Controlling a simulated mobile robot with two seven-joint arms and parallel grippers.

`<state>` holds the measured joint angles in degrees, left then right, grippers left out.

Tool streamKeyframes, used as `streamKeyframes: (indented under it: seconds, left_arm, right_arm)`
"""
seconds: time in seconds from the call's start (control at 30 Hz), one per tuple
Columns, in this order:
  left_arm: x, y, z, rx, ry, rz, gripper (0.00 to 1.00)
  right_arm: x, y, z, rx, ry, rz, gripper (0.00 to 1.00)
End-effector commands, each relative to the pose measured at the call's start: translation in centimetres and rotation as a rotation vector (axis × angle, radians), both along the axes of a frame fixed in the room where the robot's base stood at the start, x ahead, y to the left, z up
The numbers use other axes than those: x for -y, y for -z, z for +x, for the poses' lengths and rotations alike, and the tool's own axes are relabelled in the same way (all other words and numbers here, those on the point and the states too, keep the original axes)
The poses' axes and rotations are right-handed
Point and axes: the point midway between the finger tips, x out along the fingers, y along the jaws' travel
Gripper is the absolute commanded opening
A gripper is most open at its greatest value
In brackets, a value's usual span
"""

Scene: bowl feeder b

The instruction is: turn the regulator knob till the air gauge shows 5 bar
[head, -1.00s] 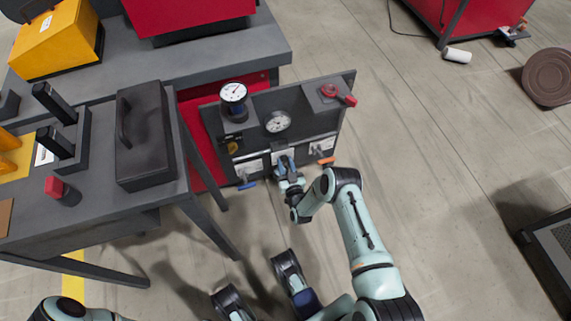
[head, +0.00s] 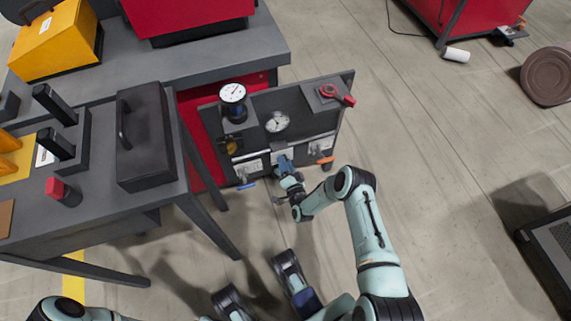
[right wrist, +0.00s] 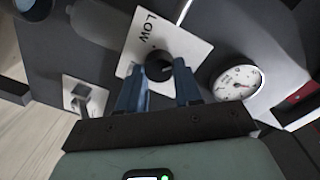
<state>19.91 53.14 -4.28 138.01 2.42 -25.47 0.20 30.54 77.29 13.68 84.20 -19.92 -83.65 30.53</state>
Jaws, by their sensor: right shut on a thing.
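The black regulator knob (right wrist: 158,66) sits on a white label plate (right wrist: 160,38) marked LOW in the right wrist view. My right gripper (right wrist: 160,76) has its blue fingers on either side of the knob and is shut on it. In the head view my right gripper (head: 285,164) is at the lower middle of the grey panel (head: 258,106) and hides the knob. A round white gauge (right wrist: 237,82) is right of the knob; it also shows on the panel in the head view (head: 277,121). Its needle is too small to read surely. My left gripper is not in view.
A second dial (head: 232,92) stands at the panel's upper left. A red lever (head: 337,94) is at the upper right. Blue (head: 246,186) and orange (head: 326,160) handles flank the gripper low down. A dark table (head: 100,215) stands left; floor to the right is mostly clear.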

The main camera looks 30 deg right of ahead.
Motion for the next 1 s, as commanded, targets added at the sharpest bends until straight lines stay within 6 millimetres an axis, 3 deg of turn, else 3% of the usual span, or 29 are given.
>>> streamKeyframes:
  seconds: [0.33,0.87,0.9,0.93,1.0]
  left_arm:
    - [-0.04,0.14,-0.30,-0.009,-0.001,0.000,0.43]
    - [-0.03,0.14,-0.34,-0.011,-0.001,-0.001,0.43]
    - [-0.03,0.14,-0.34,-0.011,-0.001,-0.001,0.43]
    - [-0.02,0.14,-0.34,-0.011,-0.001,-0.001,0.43]
    - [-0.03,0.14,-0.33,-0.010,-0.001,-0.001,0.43]
  right_arm:
    - [-0.08,0.22,-0.14,0.025,-0.002,0.128,0.04]
    - [-0.13,0.24,-0.15,0.029,-0.003,0.147,0.04]
    - [-0.13,0.24,-0.15,0.029,-0.003,0.146,0.47]
    - [-0.12,0.24,-0.14,0.029,-0.003,0.146,0.57]
    - [-0.09,0.20,-0.12,0.029,-0.002,0.146,0.60]
